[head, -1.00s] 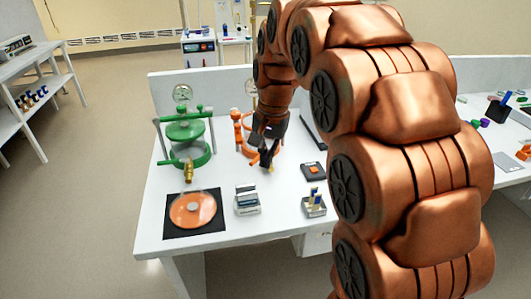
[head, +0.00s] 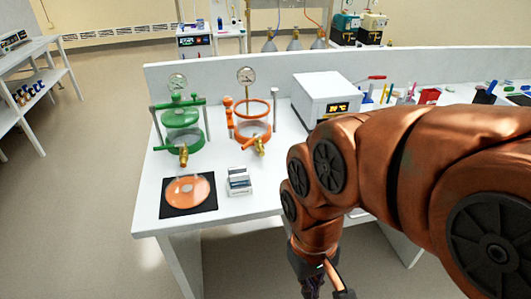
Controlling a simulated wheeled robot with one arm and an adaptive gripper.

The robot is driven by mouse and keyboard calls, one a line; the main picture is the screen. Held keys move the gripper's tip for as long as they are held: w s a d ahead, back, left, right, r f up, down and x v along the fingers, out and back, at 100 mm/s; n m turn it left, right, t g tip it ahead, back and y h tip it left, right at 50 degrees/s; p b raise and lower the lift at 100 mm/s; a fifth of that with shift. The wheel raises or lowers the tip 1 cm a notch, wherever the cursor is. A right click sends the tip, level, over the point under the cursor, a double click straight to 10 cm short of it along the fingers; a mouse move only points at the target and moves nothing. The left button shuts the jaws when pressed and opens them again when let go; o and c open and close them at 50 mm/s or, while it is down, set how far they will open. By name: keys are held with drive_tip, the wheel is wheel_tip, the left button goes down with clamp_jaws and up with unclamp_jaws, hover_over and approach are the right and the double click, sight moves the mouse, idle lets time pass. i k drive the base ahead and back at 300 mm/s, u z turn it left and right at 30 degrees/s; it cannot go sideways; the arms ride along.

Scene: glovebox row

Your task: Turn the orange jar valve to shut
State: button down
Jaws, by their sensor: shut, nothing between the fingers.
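My gripper (head: 325,287) is at the bottom edge of the head view, in front of the bench and well away from the jar. It is shut and empty, with its tips partly cut off by the frame.
A green jar (head: 182,130) with its own brass valve (head: 183,156) stands left of the orange one. An orange disc (head: 187,191) lies on a black mat at front left, beside a small rack (head: 239,182). A white box with a display (head: 325,98) stands at right.

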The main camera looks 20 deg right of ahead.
sight(251, 141)
drive_tip(key=u, duration=0.05)
drive_tip(key=k, duration=1.1)
drive_tip(key=u, duration=0.65)
drive_tip(key=i, duration=0.5)
drive_tip(key=u, duration=0.55)
drive_tip(key=i, duration=0.7)
drive_tip(key=z, duration=0.8)
drive_tip(key=i, duration=0.5)
drive_tip(key=z, duration=0.55)
